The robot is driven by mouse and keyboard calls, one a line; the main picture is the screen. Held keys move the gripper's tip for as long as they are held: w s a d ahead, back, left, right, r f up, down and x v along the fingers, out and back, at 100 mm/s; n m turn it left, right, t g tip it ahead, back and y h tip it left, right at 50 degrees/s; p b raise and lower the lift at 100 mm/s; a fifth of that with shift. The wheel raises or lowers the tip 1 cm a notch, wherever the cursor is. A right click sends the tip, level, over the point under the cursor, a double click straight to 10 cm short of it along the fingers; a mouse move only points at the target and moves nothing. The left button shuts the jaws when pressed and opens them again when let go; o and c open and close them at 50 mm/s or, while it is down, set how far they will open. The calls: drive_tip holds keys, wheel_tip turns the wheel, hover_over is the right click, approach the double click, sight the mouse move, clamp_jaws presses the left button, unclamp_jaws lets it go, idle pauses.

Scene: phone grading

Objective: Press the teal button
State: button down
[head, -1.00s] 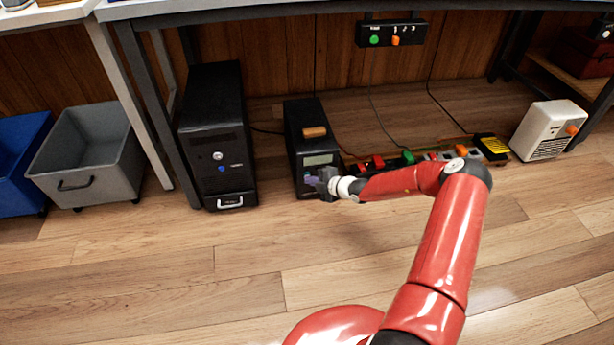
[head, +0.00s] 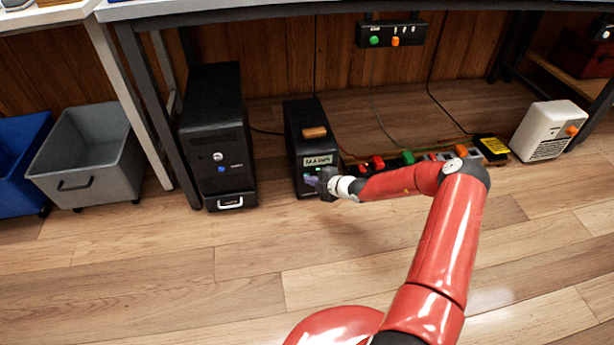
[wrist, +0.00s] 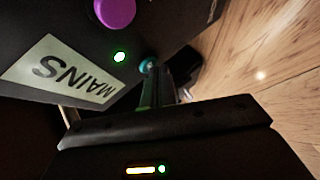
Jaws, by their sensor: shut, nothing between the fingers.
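The black box (head: 306,125) stands on the floor under the table, with an orange handle-like piece on top. The teal button (wrist: 148,65) is on the same face, partly hidden behind my fingertips.
A black computer tower (head: 215,135) stands left of the box. A power strip (head: 430,156) with colored switches lies to the right, behind my arm. A white heater-like unit (head: 545,130) stands farther right. A grey bin (head: 90,160) is at left. The front floor is open.

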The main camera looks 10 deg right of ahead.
drive_tip(key=shift+s+p, duration=0.45)
drive_tip(key=shift+s, duration=0.25)
drive_tip(key=s+p, duration=0.4)
drive_tip(key=s, duration=0.1)
idle(0.8)
